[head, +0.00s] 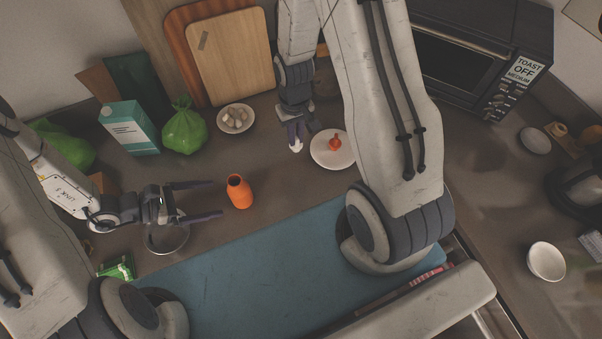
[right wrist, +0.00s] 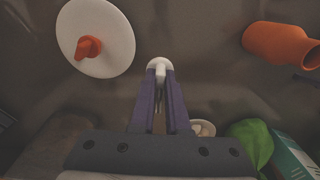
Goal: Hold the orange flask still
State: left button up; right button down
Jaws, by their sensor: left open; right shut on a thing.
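The orange flask (head: 239,193) stands upright on the counter with its dark mouth open. It also shows in the right wrist view (right wrist: 278,44), at the upper right. My left gripper (head: 223,198) is open and points right, its fingertips just left of the flask, which looks to be outside the jaws; contact cannot be told. My right gripper (head: 296,142) is shut on a small white thing (right wrist: 158,71), left of the white plate. What the white thing is, I cannot tell.
The white plate (head: 320,155) bears a small orange piece (head: 335,142). A blue mat (head: 260,275) lies in front of the flask. A metal bowl (head: 166,241) sits below my left gripper. A green bag (head: 184,130), a carton (head: 129,128) and a small dish (head: 235,127) stand behind.

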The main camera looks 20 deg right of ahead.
aim_at(230, 196)
pick_arm(q)
jog(key=b+x, duration=0.3)
jog(key=x, duration=0.4)
jog(key=shift+f, duration=0.15)
pick_arm(e)
notch_tip(230, 196, down, 3)
jog(key=shift+f, duration=0.15)
pick_arm(q)
jog(key=shift+d+f, duration=0.15)
jog(key=shift+d, duration=0.45)
pick_arm(e)
jog(key=shift+f, duration=0.25)
pick_arm(q)
jog(key=c, duration=1.1)
